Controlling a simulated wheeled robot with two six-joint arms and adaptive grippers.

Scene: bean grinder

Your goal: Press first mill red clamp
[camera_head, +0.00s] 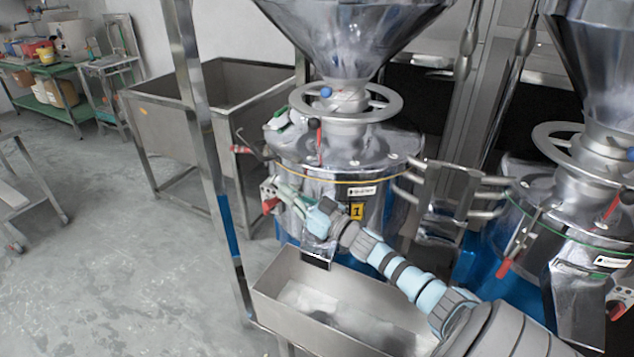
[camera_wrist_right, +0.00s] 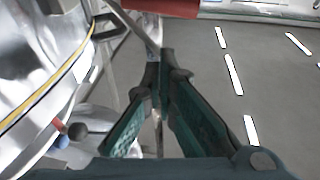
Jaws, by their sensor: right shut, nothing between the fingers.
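The first mill (camera_head: 345,165) is a shiny steel drum with a yellow "1" label and a funnel hopper above it. Its red clamp handle (camera_head: 240,150) sticks out from the mill's left side. A large red bar (camera_wrist_right: 165,7), apparently this handle, crosses the top of the right wrist view, with a metal rod beside it. My right gripper (camera_head: 285,195) is in front of the mill, lower than the handle and to its right. In the right wrist view its green fingers (camera_wrist_right: 164,62) are together and empty, their tips below the red bar. Contact cannot be told. My left gripper is out of view.
A steel bin (camera_head: 275,290) stands below my right arm. A metal post (camera_head: 200,110) rises left of the mill, with a large steel tub (camera_head: 165,130) behind. A second mill (camera_head: 560,220) with its own red clamp (camera_head: 505,268) is at the right.

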